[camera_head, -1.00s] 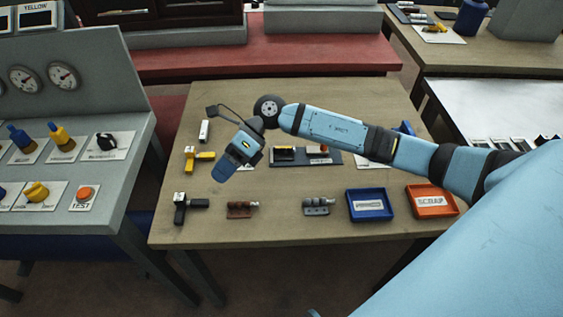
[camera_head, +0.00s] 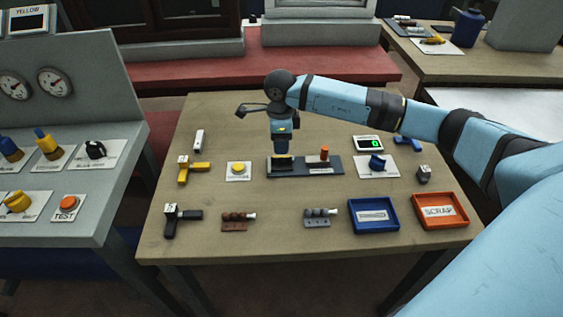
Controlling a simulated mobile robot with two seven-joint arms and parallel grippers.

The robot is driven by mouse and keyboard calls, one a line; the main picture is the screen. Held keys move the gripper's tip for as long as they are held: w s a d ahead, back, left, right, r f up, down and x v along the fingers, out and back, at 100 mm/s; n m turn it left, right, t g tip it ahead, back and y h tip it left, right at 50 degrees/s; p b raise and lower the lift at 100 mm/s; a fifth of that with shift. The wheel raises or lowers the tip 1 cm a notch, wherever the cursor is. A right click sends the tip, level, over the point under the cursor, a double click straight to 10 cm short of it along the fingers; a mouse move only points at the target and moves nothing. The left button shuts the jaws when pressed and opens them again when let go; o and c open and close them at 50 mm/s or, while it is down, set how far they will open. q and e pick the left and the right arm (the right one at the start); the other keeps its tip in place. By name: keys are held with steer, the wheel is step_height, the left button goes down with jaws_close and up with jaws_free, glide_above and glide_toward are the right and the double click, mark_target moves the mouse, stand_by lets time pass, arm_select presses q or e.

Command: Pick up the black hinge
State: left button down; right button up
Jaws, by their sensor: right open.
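My right gripper (camera_head: 283,155) points straight down over the left part of a dark board (camera_head: 333,166). Its fingers are small and partly hidden by its own body. A dark piece with some yellow lies at or just under the fingertips; I cannot tell what it is. A black T-shaped piece (camera_head: 180,220) with a pale block on top lies at the table's front left, well apart from the gripper. Two hinge-like parts lie along the front, one rust brown (camera_head: 236,222) and one grey (camera_head: 318,217). My left gripper is not in view.
A yellow T-shaped piece (camera_head: 195,169) and a yellow button (camera_head: 239,170) are left of the board. An orange peg (camera_head: 324,153) stands on the board's right. A blue tray (camera_head: 374,229) and an orange scrap tray (camera_head: 441,225) stand at front right. The wooden table's front strip is clear.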

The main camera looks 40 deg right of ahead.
mark_target(279, 156)
steer(key=shift+w+a+f, duration=0.1)
steer(key=shift+f, duration=1.4)
steer(key=shift+w+f, duration=0.1)
steer(key=shift+f, duration=1.35)
jaws_close()
